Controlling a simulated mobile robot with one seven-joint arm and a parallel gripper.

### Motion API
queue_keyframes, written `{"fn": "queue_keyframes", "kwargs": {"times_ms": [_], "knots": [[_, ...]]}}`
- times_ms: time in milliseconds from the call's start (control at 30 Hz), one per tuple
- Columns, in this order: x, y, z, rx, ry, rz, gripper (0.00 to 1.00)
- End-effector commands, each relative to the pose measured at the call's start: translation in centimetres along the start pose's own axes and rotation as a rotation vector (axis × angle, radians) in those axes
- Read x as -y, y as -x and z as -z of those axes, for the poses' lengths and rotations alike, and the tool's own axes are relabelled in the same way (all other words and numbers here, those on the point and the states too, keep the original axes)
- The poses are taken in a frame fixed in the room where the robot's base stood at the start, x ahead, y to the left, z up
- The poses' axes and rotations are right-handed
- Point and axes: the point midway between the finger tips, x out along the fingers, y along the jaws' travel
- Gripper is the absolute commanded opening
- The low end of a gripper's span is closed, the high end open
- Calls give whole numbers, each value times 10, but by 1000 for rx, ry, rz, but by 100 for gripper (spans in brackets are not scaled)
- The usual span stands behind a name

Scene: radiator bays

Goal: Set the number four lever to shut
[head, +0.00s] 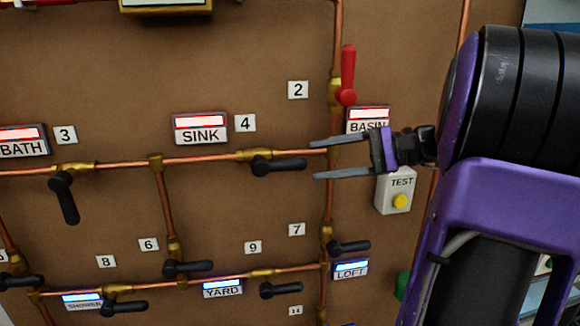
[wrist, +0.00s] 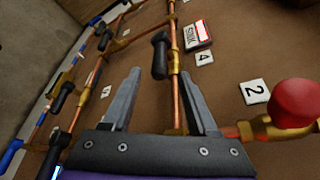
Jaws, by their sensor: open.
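The number four lever (head: 279,166) is a black handle on a brass valve in the copper pipe, below the "4" label (head: 245,122) and SINK sign (head: 200,128). It points right, roughly along its pipe. It also shows in the wrist view (wrist: 160,55), ahead of and between the fingertips. My gripper (head: 313,160) is open and empty, its fingertips just right of the lever's free end in the head view. In the wrist view the fingers (wrist: 159,72) point towards the lever, apparently without contact.
A red lever (head: 348,75) stands up by the "2" label. The grey TEST box (head: 394,192) with a yellow button is below my gripper. Black lever three (head: 65,197) hangs down at left. Several other black levers line the lower pipes. Bare brown board lies between pipes.

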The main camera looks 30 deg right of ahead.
Motion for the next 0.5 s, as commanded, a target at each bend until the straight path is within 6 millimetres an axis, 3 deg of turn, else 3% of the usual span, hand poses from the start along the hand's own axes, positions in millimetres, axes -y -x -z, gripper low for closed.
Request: {"fn": "queue_keyframes", "kwargs": {"times_ms": [200,500], "knots": [[-1,-44,0,1,0,-2,59],[0,-70,0,0,0,-1,59]]}}
